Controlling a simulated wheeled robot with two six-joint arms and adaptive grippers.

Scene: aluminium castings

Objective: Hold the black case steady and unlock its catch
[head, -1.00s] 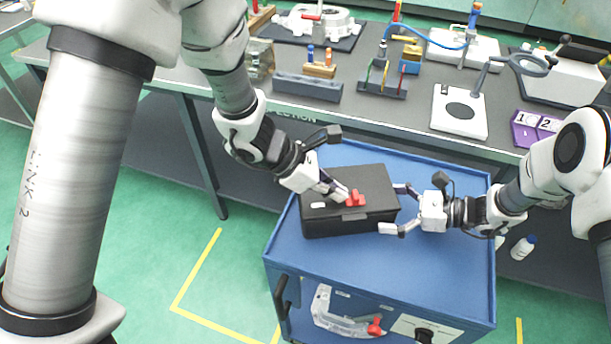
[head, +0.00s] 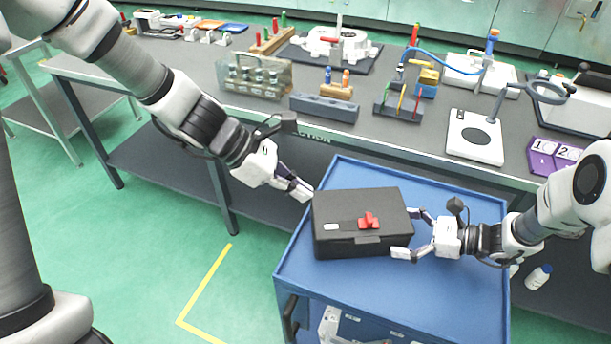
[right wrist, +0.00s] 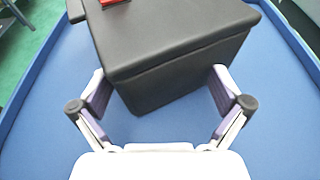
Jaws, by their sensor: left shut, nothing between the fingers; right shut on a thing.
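The black case (head: 340,205) sits closed on the blue cart top. Its red catch (head: 369,220) is on the lid near the front edge; I cannot tell whether it is locked. In the right wrist view the end of the case (right wrist: 180,75) lies between the fingers and a bit of red shows at the top edge. My right gripper (head: 410,233) is shut on the right end of the case. My left gripper (head: 302,190) is shut and empty, just off the case's left back corner, apart from the catch.
The blue cart (head: 440,285) has free room in front of the case and behind it. The grey workbench (head: 420,130) stands behind, with a grey block (head: 324,107), a white stand (head: 475,137) and purple number plates (head: 550,157) near its front edge.

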